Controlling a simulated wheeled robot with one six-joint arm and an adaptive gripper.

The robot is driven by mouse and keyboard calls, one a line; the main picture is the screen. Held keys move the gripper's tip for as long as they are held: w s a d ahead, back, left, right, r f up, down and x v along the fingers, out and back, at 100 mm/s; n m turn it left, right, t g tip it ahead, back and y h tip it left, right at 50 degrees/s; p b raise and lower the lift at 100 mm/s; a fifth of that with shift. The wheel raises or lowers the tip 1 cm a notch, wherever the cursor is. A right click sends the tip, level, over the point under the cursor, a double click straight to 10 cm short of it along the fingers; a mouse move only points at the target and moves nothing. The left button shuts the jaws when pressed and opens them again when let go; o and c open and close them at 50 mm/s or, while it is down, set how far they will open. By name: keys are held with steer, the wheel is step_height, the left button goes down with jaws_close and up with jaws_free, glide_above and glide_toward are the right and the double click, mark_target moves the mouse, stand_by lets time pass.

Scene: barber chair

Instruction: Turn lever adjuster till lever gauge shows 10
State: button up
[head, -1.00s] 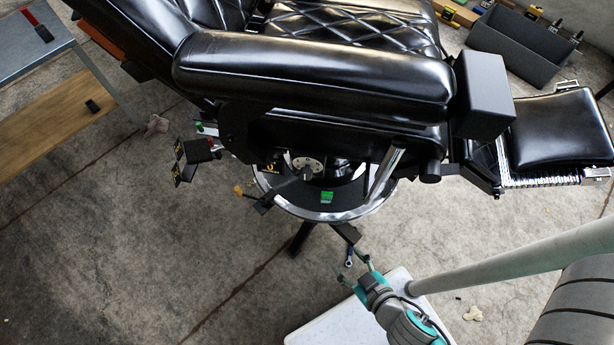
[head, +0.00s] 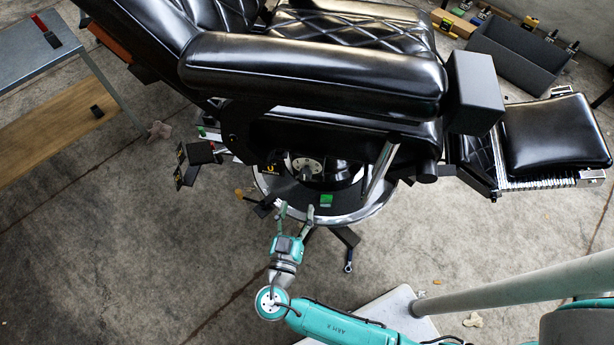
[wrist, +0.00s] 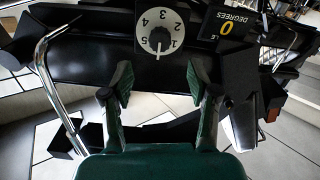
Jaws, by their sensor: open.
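In the head view a small yellow-marked panel (head: 269,164) sits left of the dial. I cannot tell for sure which part is the lever adjuster. My gripper (head: 296,212) is open and empty, below the dial and near the chair's base. In the wrist view my gripper (wrist: 159,82) has its fingers spread, with the dial beyond them.
The black armrest (head: 315,65) overhangs the dial. A chrome bar (head: 380,172) stands to its right, and the chrome base ring (head: 350,218) curves below. A curved chrome tube (wrist: 45,75) is at the wrist view's left. Floor (head: 130,250) at the left is clear.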

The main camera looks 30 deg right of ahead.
mark_target(304, 179)
steer(key=shift+x, duration=5.35)
jaws_close()
